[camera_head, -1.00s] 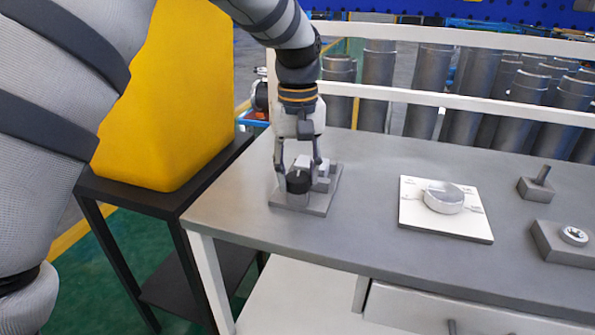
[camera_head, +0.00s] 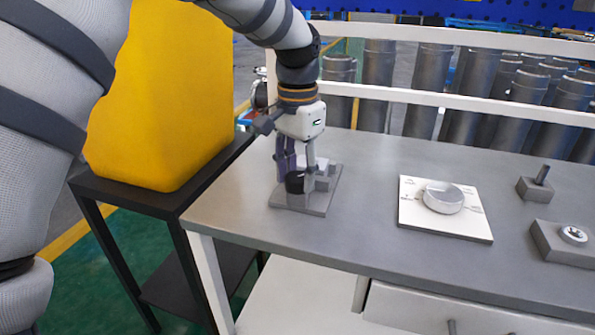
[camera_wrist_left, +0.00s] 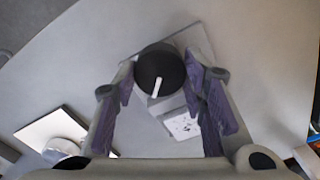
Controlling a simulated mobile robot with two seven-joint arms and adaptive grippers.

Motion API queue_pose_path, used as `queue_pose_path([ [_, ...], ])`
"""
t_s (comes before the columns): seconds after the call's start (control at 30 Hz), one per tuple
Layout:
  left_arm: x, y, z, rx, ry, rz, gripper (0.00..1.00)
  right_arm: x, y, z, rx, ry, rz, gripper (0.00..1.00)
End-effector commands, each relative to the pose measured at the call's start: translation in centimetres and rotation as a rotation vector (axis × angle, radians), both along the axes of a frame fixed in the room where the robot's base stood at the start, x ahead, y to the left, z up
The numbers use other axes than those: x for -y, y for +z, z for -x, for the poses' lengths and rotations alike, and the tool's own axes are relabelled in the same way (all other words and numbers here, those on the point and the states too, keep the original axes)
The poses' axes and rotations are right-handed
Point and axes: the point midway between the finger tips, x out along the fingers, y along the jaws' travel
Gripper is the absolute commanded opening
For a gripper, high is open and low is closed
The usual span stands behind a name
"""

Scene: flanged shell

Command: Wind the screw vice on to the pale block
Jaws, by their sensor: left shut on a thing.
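The screw vice stands on a grey base plate (camera_head: 318,208) at the left end of the table. Its black round knob (camera_head: 295,183) is at the front left of the plate; in the left wrist view the knob (camera_wrist_left: 160,66) carries a white pointer line. The pale block (camera_wrist_left: 182,124) lies behind the knob, partly hidden by my fingers in the head view. My left gripper (camera_head: 297,174) points straight down from above, shut on the knob, with a purple-padded finger on either side. Whether the vice touches the block cannot be told. My right gripper is not in view.
A white plate with a round silver dial (camera_head: 443,197) lies mid-table. A small grey block with a peg (camera_head: 537,187) and a grey block with a round fitting (camera_head: 565,243) are at the right. A yellow container (camera_head: 165,100) stands left of the table. Bare tabletop lies between vice and dial.

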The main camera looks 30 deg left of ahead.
Motion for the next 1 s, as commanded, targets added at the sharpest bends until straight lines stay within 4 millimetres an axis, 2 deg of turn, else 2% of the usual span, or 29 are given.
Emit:
queue_pose_path([
  [0.2,0.05,-0.23,0.1,-0.007,-0.189,0.001,0.11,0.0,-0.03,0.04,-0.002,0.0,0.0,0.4],
  [0.5,0.03,-0.25,0.12,-0.008,-0.385,0.002,0.11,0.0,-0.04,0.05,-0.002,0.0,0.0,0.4],
  [1.0,0.03,-0.27,0.15,-0.009,-0.501,0.001,0.11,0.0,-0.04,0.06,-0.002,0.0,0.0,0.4],
])
